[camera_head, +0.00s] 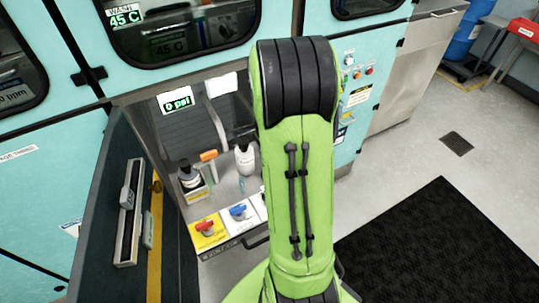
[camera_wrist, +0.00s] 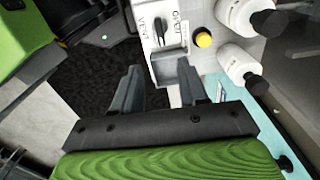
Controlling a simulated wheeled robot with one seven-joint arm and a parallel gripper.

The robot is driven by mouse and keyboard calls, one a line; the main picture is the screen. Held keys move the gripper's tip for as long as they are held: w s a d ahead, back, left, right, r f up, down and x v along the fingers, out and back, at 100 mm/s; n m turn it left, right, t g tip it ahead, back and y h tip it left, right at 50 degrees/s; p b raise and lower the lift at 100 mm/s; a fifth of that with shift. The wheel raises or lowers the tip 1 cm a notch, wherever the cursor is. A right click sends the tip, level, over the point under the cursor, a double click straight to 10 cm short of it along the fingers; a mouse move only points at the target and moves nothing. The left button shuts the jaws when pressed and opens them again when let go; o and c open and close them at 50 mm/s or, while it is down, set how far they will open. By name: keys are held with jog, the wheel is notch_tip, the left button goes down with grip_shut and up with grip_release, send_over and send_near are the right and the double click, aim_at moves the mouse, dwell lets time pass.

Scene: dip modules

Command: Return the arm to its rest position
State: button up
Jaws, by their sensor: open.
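My green arm (camera_head: 295,180) rises through the middle of the head view and bends at a black joint at the top. My gripper is hidden behind the arm in the head view. I cannot tell whether a finger touches the grey block.
White bottles (camera_wrist: 243,65) with black caps stand right of the fingers. Teal cabinets stand behind; a black mat (camera_head: 440,245) lies right.

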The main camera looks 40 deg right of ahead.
dwell(0.5)
jog(key=s+a+r+n+t+p, duration=0.2)
jog(key=s+a+r+n, duration=0.3)
jog(key=a+r+n, duration=0.4)
jog(key=s+a+r+n+t+p, duration=0.2)
jog(key=s+a+r+n, duration=0.4)
jog(key=a+r+n, duration=0.4)
jog(key=shift+a+r+n+t, duration=0.15)
jog(key=shift+a+n+t, duration=0.55)
jog(key=shift+n, duration=0.5)
jog(key=shift+d, duration=0.15)
